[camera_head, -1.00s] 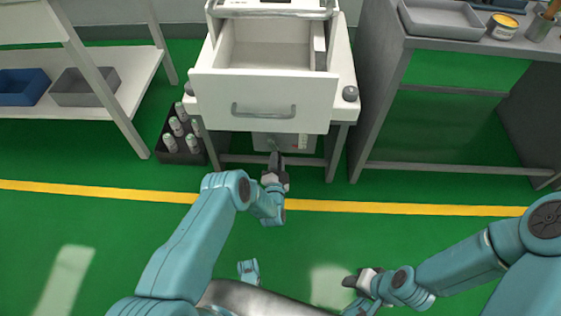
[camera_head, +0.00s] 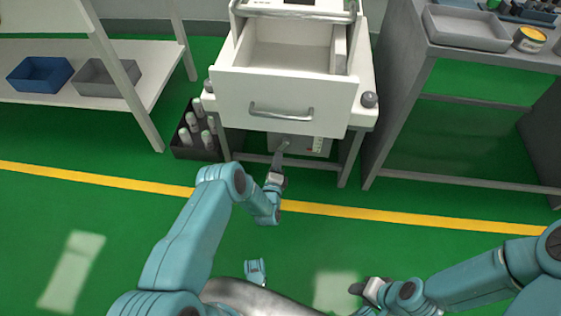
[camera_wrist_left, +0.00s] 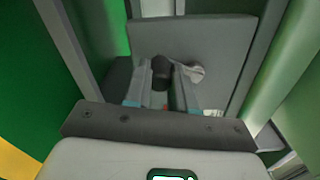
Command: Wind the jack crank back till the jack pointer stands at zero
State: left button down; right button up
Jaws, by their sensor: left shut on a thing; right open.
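The jack (camera_head: 297,148) is a grey box low under the white cart, below the open drawer. A pale scale strip (camera_head: 318,144) is on its front at the right, with a tiny reddish mark beside it; the reading is too small to tell. My left gripper (camera_head: 283,150) is at the left part of the jack's front. In the left wrist view its fingers are shut on the dark crank knob (camera_wrist_left: 161,66), with a grey crank part (camera_wrist_left: 195,72) beside it. The rest of the crank is mostly hidden. My right gripper (camera_head: 359,286) is open and empty above the floor.
The cart's open drawer (camera_head: 285,98) overhangs the jack. A dark crate (camera_head: 196,152) with several bottles stands left of the cart. A grey table (camera_head: 400,70) is close on the right, and a white shelf (camera_head: 140,95) on the left. The front floor is clear.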

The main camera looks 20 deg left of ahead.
pick_arm(q)
jog(key=shift+s+a+r+m, duration=0.15)
jog(key=shift+a+m, duration=0.1)
jog(key=shift+m, duration=0.3)
jog(key=shift+a+r+m, duration=0.15)
jog(key=shift+a+m, duration=0.1)
jog(key=shift+m, duration=0.3)
jog(key=c, duration=0.9)
grip_release()
jog(key=shift+c, duration=0.2)
